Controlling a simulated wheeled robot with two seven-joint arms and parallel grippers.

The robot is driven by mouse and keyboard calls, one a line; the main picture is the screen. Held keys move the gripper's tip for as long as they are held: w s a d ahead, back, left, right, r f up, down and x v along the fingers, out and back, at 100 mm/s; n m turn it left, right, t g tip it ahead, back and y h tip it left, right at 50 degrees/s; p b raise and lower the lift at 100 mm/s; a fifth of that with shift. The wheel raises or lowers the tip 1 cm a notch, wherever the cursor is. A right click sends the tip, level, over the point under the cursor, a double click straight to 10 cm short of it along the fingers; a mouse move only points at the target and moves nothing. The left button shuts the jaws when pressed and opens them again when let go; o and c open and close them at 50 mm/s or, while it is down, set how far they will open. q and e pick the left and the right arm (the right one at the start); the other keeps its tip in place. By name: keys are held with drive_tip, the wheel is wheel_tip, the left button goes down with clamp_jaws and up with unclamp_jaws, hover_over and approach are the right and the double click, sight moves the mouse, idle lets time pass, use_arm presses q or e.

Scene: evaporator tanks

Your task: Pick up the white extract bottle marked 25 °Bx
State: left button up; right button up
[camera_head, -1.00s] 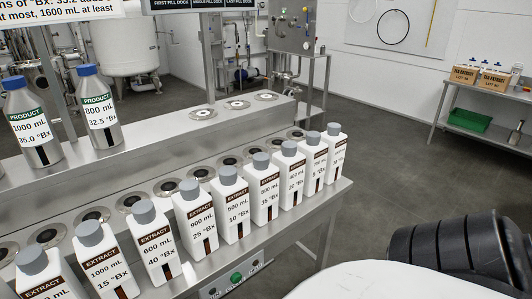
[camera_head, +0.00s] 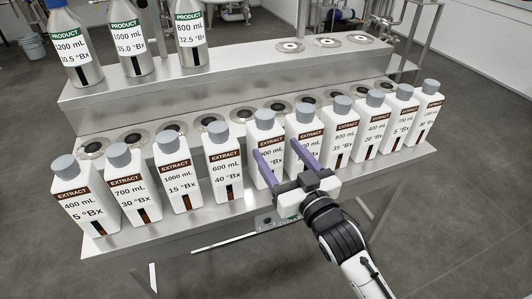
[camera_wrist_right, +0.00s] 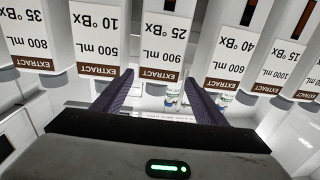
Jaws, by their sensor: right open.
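The white extract bottle marked 25 °Bx, 900 mL (camera_head: 266,129), stands upright in the front row with a grey cap and brown label band. It is between the 40 °Bx bottle (camera_head: 223,155) and the 10 °Bx bottle (camera_head: 305,127). My right gripper (camera_head: 276,149) is open in front of it, its purple fingers partly covering its label. In the right wrist view the 25 °Bx bottle (camera_wrist_right: 167,45) appears upside down, lined up between the two fingers (camera_wrist_right: 156,80). I cannot tell whether the fingertips reach beside it. My left gripper is out of view.
Several similar extract bottles, such as the 15 °Bx one (camera_head: 177,175), stand close on both sides along the steel bench (camera_head: 200,226). Steel product bottles (camera_head: 132,46) stand on the raised shelf behind. Round docks (camera_head: 170,128) lie behind the row. Floor in front is open.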

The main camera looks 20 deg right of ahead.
sight(265, 130)
drive_tip(key=w, duration=0.3)
drive_tip(key=shift+w+a, duration=0.2)
drive_tip(key=shift+w, duration=0.05)
drive_tip(key=shift+w+a, duration=0.15)
drive_tip(key=shift+w, duration=2.5)
drive_tip(key=c, duration=1.6)
drive_tip(key=shift+r, duration=0.35)
clamp_jaws()
